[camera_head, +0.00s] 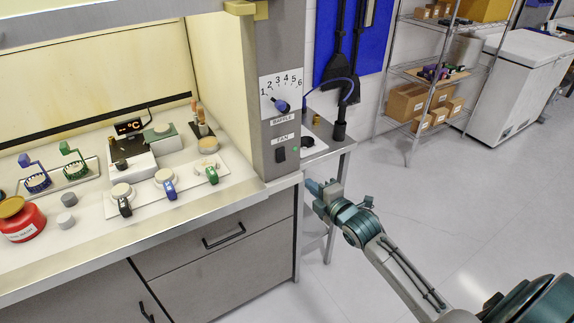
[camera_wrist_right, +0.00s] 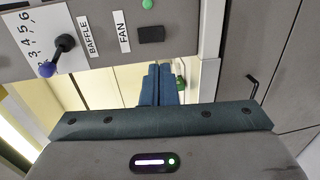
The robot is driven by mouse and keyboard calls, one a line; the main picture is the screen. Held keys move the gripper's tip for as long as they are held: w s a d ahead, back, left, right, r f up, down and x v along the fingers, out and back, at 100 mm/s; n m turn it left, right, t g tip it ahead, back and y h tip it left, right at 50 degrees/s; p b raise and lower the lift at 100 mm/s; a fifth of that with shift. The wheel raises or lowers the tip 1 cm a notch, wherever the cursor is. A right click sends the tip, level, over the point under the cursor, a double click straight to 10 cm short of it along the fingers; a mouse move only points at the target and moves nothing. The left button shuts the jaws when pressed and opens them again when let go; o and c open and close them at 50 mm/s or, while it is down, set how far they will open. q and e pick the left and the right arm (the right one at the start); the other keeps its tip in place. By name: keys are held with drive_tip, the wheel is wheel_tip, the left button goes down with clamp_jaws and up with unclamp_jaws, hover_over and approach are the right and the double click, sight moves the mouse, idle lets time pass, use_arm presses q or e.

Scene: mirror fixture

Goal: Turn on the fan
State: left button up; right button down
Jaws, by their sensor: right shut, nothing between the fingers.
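The fan switch (camera_head: 280,154) is a small black rocker on the grey post of the fume hood, under the FAN label (camera_head: 282,138). A green light (camera_head: 306,141) is beside it. In the right wrist view the black switch (camera_wrist_right: 151,34) is just beyond my fingertips, with the green light (camera_wrist_right: 147,4) at the top edge. My right gripper (camera_head: 312,187) is shut and empty, below and right of the switch and apart from it. Its blue fingers (camera_wrist_right: 158,68) lie together in the wrist view. My left gripper is not in view.
A baffle knob (camera_head: 283,106) on a numbered plate is above the switch. A small side table (camera_head: 325,140) stands behind my right gripper. The floor to the right is open.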

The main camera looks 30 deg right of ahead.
drive_tip(key=p, duration=0.3)
approach(282, 161)
drive_tip(key=w, duration=0.5)
drive_tip(key=shift+w+a, duration=0.2)
drive_tip(key=shift+a, duration=0.05)
drive_tip(key=shift+w+f+p, duration=0.25)
drive_tip(key=shift+w+p, duration=0.05)
drive_tip(key=shift+w, duration=0.45)
drive_tip(key=shift+f+b, duration=0.15)
drive_tip(key=shift+b, duration=0.15)
drive_tip(key=b, duration=0.2)
drive_tip(key=shift+w+a+f+b, duration=0.1)
drive_tip(key=shift+w+f+b, duration=0.05)
drive_tip(key=shift+f+b, duration=0.15)
drive_tip(key=shift+r+p, duration=0.35)
drive_tip(key=shift+p, duration=0.05)
